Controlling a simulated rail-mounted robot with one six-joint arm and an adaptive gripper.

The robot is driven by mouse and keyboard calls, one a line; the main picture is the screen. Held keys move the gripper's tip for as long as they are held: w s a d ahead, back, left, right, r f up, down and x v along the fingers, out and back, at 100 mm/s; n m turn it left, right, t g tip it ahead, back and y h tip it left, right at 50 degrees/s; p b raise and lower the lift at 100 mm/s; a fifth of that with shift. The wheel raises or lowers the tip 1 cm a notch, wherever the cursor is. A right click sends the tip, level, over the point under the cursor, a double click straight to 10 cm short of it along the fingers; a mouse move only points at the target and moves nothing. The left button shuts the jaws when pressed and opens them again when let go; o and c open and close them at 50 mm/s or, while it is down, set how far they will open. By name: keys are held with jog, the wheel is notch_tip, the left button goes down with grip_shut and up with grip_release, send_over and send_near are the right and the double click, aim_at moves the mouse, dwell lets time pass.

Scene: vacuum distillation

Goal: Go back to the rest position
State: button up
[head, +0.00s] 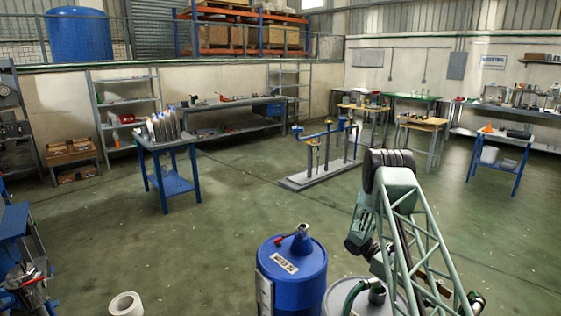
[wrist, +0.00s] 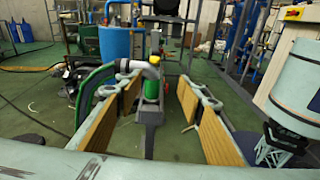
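My gripper (wrist: 160,118) shows in the wrist view with its two tan-padded fingers wide apart. No object is held between the pads. A grey pipe elbow (wrist: 140,68), a green hose (wrist: 92,80) and a green cylinder (wrist: 152,86) show beyond and beside the left finger; their distance from it is hard to tell. In the head view my pale green arm rises at the lower right, bent over at its dark top joint. The gripper's fingers cannot be made out there.
A blue drum (head: 292,272) with a funnel-like top stands at the front centre, beside a grey vessel (head: 340,297) partly behind my arm. A blue table (head: 170,180) stands left. A pipe stand (head: 318,172) is mid-floor. Open green floor (head: 190,245) lies between.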

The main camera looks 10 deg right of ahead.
jog(key=s+a+r+m+t+y, duration=0.1)
jog(key=a+r+t, duration=0.2)
jog(key=a+r, duration=0.55)
jog(key=s+a+r+m+t+y, duration=0.15)
jog(key=a+r, duration=0.45)
jog(key=r, duration=0.6)
jog(key=s+a+r+t+y, duration=0.15)
jog(key=a+r+t, duration=0.25)
jog(key=a+r, duration=0.45)
jog(key=s+a+r+m+t+y, duration=0.1)
jog(key=s+a+r+t, duration=0.4)
jog(key=s+a, duration=0.6)
jog(key=s+a+r+m+t+y, duration=0.1)
jog(key=s+a+r+t, duration=0.4)
jog(key=s+a, duration=0.7)
jog(key=shift+s+r+y, duration=0.45)
jog(key=shift+r+y, duration=0.35)
jog(key=shift+r, duration=0.25)
jog(key=shift+a, duration=0.1)
dwell(0.5)
